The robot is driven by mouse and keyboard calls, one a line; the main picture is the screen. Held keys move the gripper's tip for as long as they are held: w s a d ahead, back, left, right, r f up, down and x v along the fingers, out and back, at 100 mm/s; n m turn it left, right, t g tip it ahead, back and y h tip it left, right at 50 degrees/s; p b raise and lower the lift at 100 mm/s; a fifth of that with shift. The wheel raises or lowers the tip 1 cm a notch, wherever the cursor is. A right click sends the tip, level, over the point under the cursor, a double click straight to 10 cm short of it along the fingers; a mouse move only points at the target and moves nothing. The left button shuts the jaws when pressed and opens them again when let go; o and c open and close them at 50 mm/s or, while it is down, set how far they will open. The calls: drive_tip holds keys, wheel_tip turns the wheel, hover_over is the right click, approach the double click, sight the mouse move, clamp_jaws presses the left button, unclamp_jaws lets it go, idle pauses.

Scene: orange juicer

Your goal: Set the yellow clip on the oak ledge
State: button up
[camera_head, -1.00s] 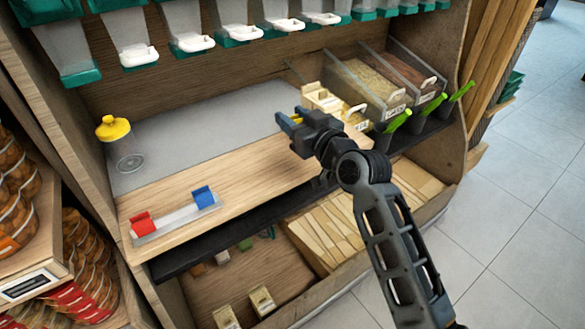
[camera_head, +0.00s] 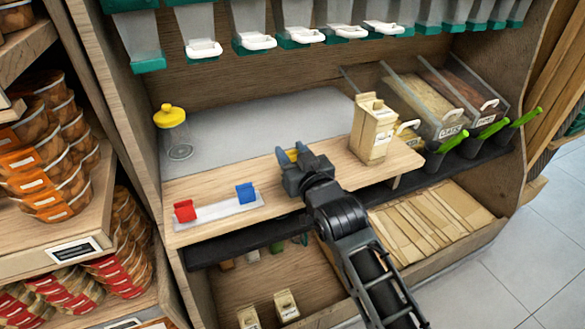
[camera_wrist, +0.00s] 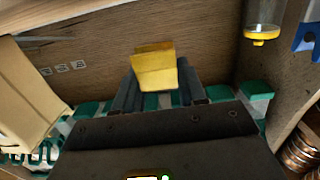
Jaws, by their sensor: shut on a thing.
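My gripper (camera_head: 290,156) is shut on the yellow clip (camera_wrist: 155,68), which sits between the two fingertips in the wrist view. In the head view only a little yellow (camera_head: 292,156) shows between the fingers. The gripper is over the middle of the oak ledge (camera_head: 225,182), left of the paper bags; whether the clip touches the ledge cannot be told. A red clip (camera_head: 185,211) and a blue clip (camera_head: 245,193) sit on a clear strip (camera_head: 216,211) at the ledge's left part.
Cream paper bags (camera_head: 374,132) stand upright on the right part of the ledge. Clear bins (camera_head: 425,100) with green-handled scoops are at right. Dispensers hang above.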

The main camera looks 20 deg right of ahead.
drive_tip(key=shift+f+b, duration=0.35)
drive_tip(key=shift+f, duration=1.6)
drive_tip(key=shift+f, duration=0.15)
drive_tip(key=o, duration=1)
drive_tip(key=shift+r, duration=0.2)
drive_tip(key=s+p, duration=0.1)
drive_tip(key=s, duration=1.1)
drive_tip(key=shift+r, duration=0.25)
drive_tip(key=shift+a, duration=0.1)
